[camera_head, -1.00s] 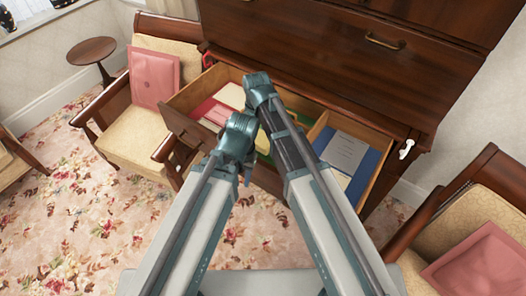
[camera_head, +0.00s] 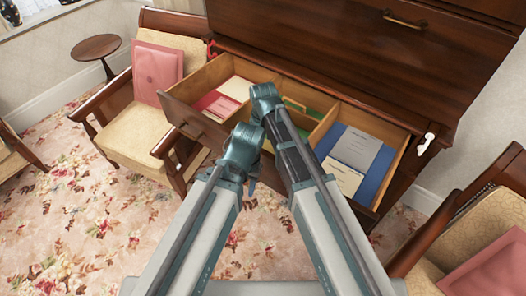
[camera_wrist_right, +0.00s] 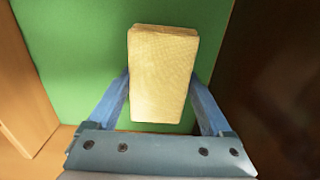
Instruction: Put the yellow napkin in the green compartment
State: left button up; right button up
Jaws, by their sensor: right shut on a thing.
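The yellow napkin (camera_wrist_right: 162,75), a folded pale-yellow block, is held between the blue fingers of my right gripper (camera_wrist_right: 160,88) in the right wrist view. The green compartment's floor (camera_wrist_right: 80,60) lies beneath and around it in that view. In the head view the green compartment (camera_head: 312,112) is the middle part of the open drawer, partly covered by my right arm. The napkin and right gripper are hidden there behind that arm. My left gripper (camera_head: 251,185) hangs in front of the drawer, mostly hidden by its own wrist; its jaws cannot be made out.
The left compartment holds red and cream items (camera_head: 218,102). Wooden dividers (camera_head: 322,127) separate the compartments. Armchairs (camera_head: 150,120) stand on both sides of the dresser.

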pick_arm(q)
jog(key=shift+f, duration=0.15)
pick_arm(e)
jog(key=shift+f, duration=0.1)
pick_arm(q)
jog(key=shift+f, duration=0.1)
pick_arm(e)
jog(key=shift+f, duration=0.1)
jog(key=shift+f, duration=0.15)
jog(key=o, duration=1.1)
jog(key=shift+o, duration=0.2)
pick_arm(q)
notch_tip(320, 180, up, 12)
jog(key=p, duration=1.2)
pick_arm(e)
notch_tip(320, 180, up, 12)
jog(key=shift+r, duration=0.25)
